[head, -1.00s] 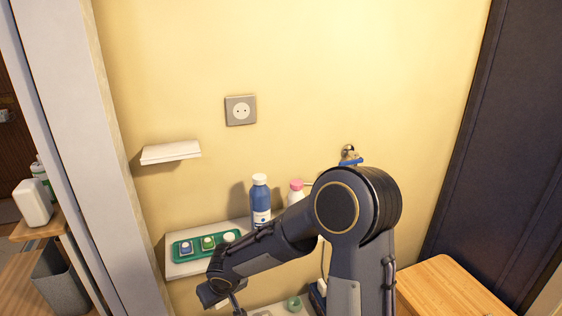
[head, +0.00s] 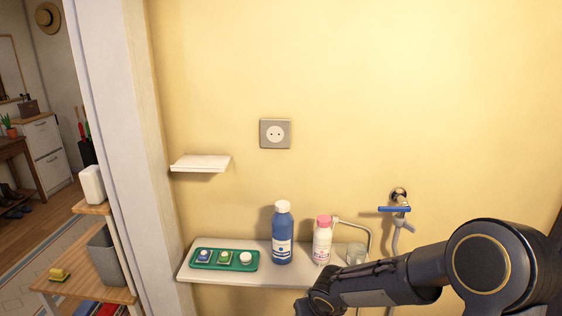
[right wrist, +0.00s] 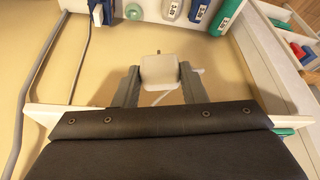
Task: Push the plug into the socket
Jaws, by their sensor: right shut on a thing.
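The socket (head: 275,133) is a grey square plate with a round white face and two holes, on the yellow wall in the head view. It is uncovered, with nothing in it. The plug (right wrist: 160,73) is a white block with a metal pin at its far end and a pale cable beside it. In the right wrist view my right gripper (right wrist: 158,80) is shut on the plug, one finger on each side. In the head view my right arm comes in from the lower right, below the socket; its gripper and the plug are out of that view. My left gripper is not in view.
A white shelf (head: 240,278) below the socket bears a green tray (head: 224,267), a blue bottle (head: 282,235) and a pink-capped bottle (head: 322,242). A small white ledge (head: 200,163) sits left of the socket. A blue-handled tap (head: 396,208) is at right. The wall around the socket is clear.

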